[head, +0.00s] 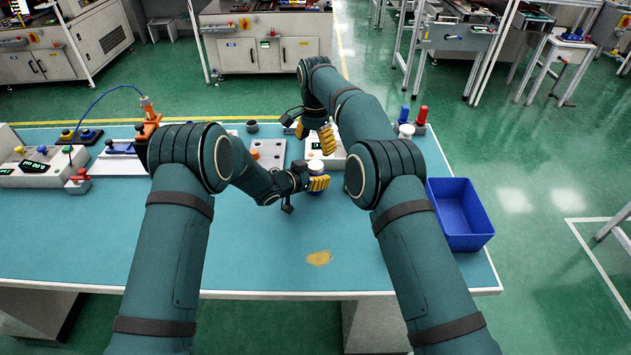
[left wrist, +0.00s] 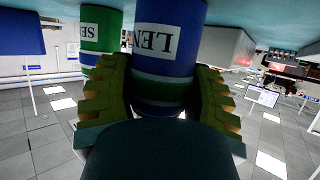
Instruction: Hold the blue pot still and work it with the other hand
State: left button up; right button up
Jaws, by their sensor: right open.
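The blue pot (head: 316,166) with a pale top stands near the middle of the teal table. My left gripper (head: 318,183) is at its near side. In the left wrist view the pot (left wrist: 166,50), with a white label reading "LEN", lies between the two yellow-padded fingers (left wrist: 163,100), which look closed against both its sides. The picture is upside down there, and the pot's base runs out of frame. My right gripper (head: 326,138) is open and empty, behind and slightly above the pot. A green pot (left wrist: 102,28) with a label stands beyond the blue one.
A white device with a display (head: 322,152) and a grey plate with holes (head: 268,153) lie behind the pot. A blue bin (head: 460,212) stands at the right edge. Red (head: 421,115) and blue upright items stand at the back right. The front table is clear around a yellowish patch (head: 319,258).

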jog(key=n, duration=0.3)
jog(key=shift+s+a+f, duration=0.1)
jog(key=shift+f, duration=0.15)
jog(key=n, duration=0.4)
jog(key=shift+s+a+f, duration=0.1)
jog(key=shift+f, duration=0.05)
jog(key=n, duration=0.4)
jog(key=shift+s+f, duration=0.1)
jog(key=n, duration=0.3)
jog(key=shift+a+n, duration=0.1)
jog(key=shift+n, duration=0.3)
jog(key=n, duration=0.3)
jog(key=shift+n, duration=0.4)
jog(key=n, duration=0.5)
jog(key=shift+r+n, duration=0.2)
jog(key=shift+n, duration=0.1)
jog(key=n, duration=0.3)
jog(key=shift+w+r, duration=0.15)
jog(key=shift+w, duration=0.05)
jog(key=n, duration=0.4)
jog(key=shift+w+d+r, duration=0.1)
jog(key=shift+d+r, duration=0.15)
jog(key=shift+d, duration=0.05)
